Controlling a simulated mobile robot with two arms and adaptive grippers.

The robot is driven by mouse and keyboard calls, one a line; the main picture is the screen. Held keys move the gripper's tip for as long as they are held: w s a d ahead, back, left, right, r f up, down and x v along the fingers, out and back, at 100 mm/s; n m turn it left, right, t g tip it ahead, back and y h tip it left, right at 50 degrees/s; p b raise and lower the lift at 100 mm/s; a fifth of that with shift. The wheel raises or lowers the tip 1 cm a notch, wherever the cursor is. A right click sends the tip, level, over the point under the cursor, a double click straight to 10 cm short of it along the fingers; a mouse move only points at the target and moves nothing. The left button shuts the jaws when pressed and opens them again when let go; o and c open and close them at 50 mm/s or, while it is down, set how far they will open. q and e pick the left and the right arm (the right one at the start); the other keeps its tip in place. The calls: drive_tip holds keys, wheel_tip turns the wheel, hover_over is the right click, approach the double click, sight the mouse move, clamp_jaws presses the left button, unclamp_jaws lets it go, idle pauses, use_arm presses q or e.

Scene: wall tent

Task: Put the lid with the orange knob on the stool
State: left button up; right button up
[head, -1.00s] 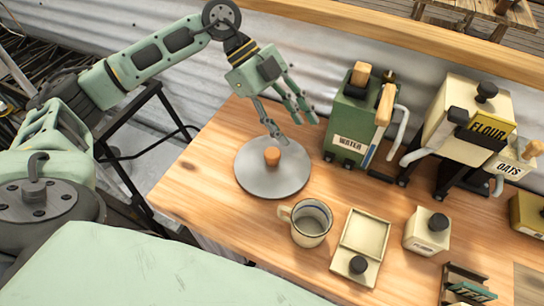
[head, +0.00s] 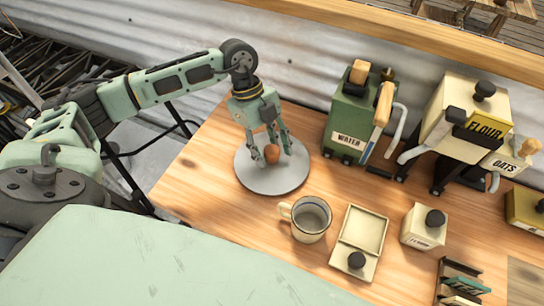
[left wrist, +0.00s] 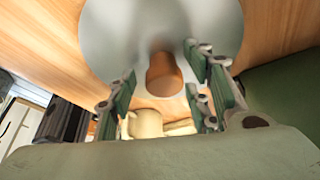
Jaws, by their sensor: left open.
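The lid is a flat grey disc (head: 262,184) with an orange knob (head: 272,153), lying on the wooden table near its left end. My left gripper (head: 273,160) is directly above the lid, pointing down, with its open fingers on either side of the knob. In the left wrist view the orange knob (left wrist: 163,76) stands between the open fingers (left wrist: 165,95), with the grey lid (left wrist: 108,40) behind it. I cannot tell whether a finger touches the knob. My right gripper is not in view. I see no stool that I can identify for sure.
A cream mug (head: 309,218) stands close to the lid's lower right. A green water container (head: 352,118) is to its right. A cream open box (head: 362,235), a small cream jar (head: 424,228) and a flour dispenser (head: 470,112) are further right. The table's left corner is bare.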

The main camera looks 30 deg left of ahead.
use_arm(q)
clamp_jaws()
idle(0.4)
